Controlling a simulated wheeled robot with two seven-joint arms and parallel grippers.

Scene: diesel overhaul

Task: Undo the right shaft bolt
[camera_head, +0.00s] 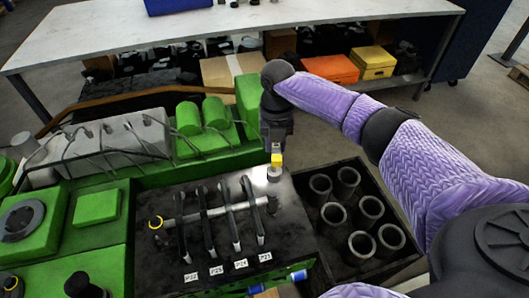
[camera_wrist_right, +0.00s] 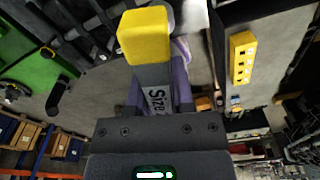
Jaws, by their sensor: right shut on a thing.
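My right gripper (camera_head: 277,142) points down over the far right corner of the dark metal plate (camera_head: 215,270). It is shut on a yellow tool (camera_head: 277,159), with a grey round piece (camera_head: 274,174) just below it. The grey shaft (camera_head: 215,211) crosses the plate through several dark rocker arms (camera_head: 208,222). I cannot make out the right bolt separately. My left gripper is out of view.
A dark tray (camera_head: 325,243) with several grey cylinders stands right of the plate. Green engine parts (camera_head: 95,207) and a grey cover with cables (camera_head: 120,145) lie left. A long workbench (camera_head: 130,30) stands behind, with orange (camera_head: 331,68) and yellow (camera_head: 373,61) boxes beneath.

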